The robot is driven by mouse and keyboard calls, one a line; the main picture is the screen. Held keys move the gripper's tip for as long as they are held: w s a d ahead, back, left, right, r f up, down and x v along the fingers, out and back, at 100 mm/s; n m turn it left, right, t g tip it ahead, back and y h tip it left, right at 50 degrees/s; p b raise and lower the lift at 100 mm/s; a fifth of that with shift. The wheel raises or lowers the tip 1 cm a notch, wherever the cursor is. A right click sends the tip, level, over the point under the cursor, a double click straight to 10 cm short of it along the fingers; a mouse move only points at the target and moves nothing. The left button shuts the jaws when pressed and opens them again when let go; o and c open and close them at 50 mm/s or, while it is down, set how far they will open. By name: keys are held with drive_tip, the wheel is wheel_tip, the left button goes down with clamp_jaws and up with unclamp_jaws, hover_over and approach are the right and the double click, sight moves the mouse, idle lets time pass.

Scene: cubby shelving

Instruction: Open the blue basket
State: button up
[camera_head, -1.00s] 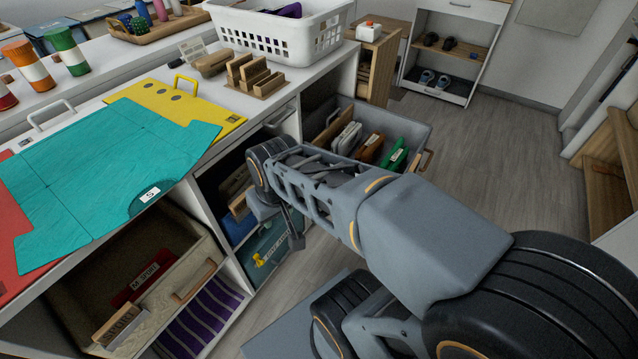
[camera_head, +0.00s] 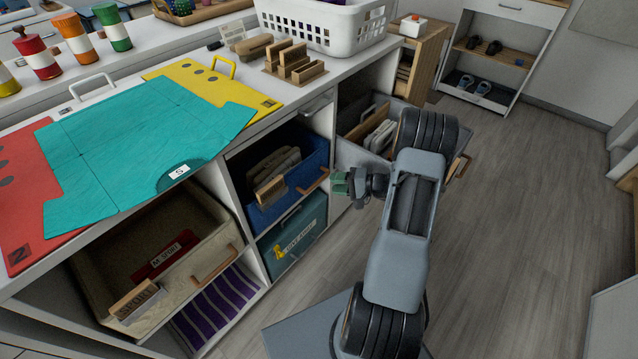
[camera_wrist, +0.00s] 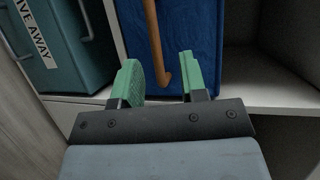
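The blue basket (camera_head: 262,212) sits in the upper cubby of the middle column, its front about level with the shelf front. Its wooden handle (camera_head: 314,182) faces me, and folded items with a wooden block show inside. My gripper (camera_head: 338,183) is just right of the handle. In the wrist view the blue basket (camera_wrist: 195,30) fills the upper middle. My gripper (camera_wrist: 158,60) is open there, its green fingers apart with the handle (camera_wrist: 153,40) between them in the picture. I cannot tell whether either finger touches it.
A teal basket (camera_head: 310,222) with a "GIVE AWAY" label is in the cubby below. A beige drawer (camera_head: 190,285) stands out at the lower left. A grey drawer (camera_head: 352,157) is open behind my arm. A white basket (camera_head: 372,35) stands on the counter. The floor at the right is clear.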

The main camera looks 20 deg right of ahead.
sight(320, 182)
drive_tip(key=shift+w+d+f+m+t, duration=0.2)
drive_tip(key=shift+w+f+m+t, duration=0.15)
drive_tip(key=shift+f, duration=0.25)
drive_tip(key=shift+b+x, duration=0.75)
drive_tip(key=shift+x, duration=2.5)
drive_tip(key=shift+c, duration=0.3)
clamp_jaws()
